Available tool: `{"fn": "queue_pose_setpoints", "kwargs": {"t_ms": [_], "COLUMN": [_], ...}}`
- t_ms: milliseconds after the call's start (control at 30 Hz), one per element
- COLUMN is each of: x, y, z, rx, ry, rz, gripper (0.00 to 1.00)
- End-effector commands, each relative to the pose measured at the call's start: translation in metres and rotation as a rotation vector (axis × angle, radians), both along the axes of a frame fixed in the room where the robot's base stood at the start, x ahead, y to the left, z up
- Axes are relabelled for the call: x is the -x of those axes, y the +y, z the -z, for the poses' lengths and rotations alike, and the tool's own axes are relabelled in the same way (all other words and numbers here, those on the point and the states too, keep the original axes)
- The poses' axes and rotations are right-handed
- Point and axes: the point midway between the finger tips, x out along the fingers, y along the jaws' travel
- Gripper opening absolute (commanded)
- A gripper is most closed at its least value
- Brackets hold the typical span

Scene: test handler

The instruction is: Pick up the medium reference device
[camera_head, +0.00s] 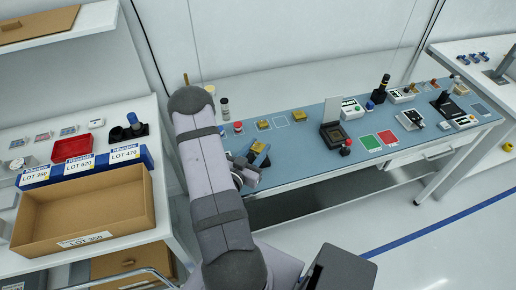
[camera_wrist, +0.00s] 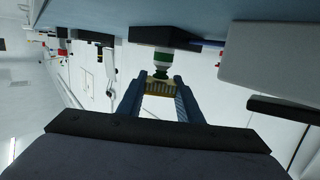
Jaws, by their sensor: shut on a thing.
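My gripper (camera_wrist: 157,84) has its two blue fingers shut on a gold block with dark ridges, the medium reference device (camera_wrist: 158,88), in the wrist view. In the head view my gripper (camera_head: 257,156) is at the front left edge of the blue mat, with the gold device (camera_head: 258,147) at its fingertips. My arm hides part of the gripper there. Two other gold blocks stand on the mat, one on the left (camera_head: 263,125) and one on the right (camera_head: 292,116). An empty white outlined square (camera_head: 281,121) lies between them.
The blue mat (camera_head: 310,165) holds an open dark box (camera_head: 333,134), a red-topped knob (camera_head: 346,147), and green (camera_head: 370,142) and red (camera_head: 387,137) pads. A cardboard box (camera_head: 85,208) stands on the left bench. The mat's front middle is clear.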

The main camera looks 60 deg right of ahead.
Motion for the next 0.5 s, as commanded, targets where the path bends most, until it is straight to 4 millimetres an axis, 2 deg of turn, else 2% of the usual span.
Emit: {"fn": "queue_pose_setpoints", "kwargs": {"t_ms": [267, 500], "x": [0.0, 0.0], "y": [0.0, 0.0], "z": [-0.017, -0.047], "rx": [0.003, 0.004], "ry": [-0.003, -0.003], "rz": [0.0, 0.0], "gripper": [0.07, 0.07]}}
